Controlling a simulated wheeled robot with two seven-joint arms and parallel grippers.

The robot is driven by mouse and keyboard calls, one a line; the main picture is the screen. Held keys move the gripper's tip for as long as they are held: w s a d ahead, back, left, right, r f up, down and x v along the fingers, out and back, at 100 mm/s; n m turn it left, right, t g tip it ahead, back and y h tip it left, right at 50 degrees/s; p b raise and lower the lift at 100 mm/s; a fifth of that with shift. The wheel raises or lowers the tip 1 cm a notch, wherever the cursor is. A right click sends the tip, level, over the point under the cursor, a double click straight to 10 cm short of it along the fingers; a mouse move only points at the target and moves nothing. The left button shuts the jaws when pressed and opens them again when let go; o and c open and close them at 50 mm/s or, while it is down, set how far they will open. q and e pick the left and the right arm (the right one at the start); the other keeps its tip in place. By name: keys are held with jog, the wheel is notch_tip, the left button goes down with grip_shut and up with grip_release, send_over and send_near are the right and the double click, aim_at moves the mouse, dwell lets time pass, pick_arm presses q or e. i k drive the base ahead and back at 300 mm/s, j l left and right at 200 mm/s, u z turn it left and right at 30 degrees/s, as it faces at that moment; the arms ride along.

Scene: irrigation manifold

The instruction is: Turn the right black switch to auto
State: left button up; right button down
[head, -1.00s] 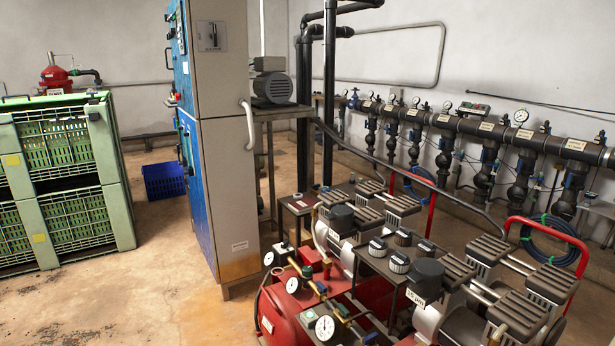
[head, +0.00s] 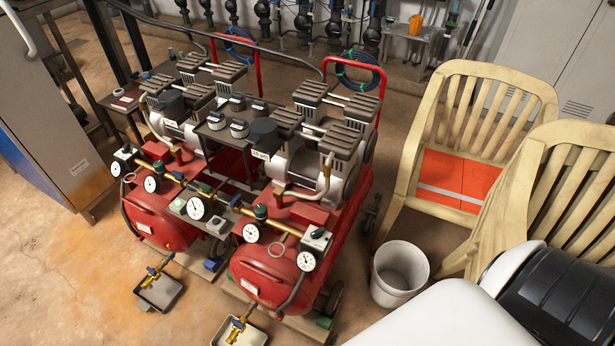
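Two red air compressors stand side by side. The right compressor (head: 280,268) has a small grey box with a black switch (head: 318,235) on its front right, just above a round gauge (head: 306,261). A similar box with a black switch (head: 123,152) sits at the front left of the left compressor (head: 160,220). Both switches are too small for me to read their labels or settings. Neither of my grippers is in view. A white and black part at the lower right appears to be my own arm.
A white bucket (head: 398,272) stands right of the right compressor. Two cream plastic chairs (head: 470,110) stand at the right, with an orange item (head: 460,180) on one. Small trays (head: 158,290) lie on the floor in front. The floor at lower left is clear.

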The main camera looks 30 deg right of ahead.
aim_at(318, 233)
jog(key=z, duration=1.1)
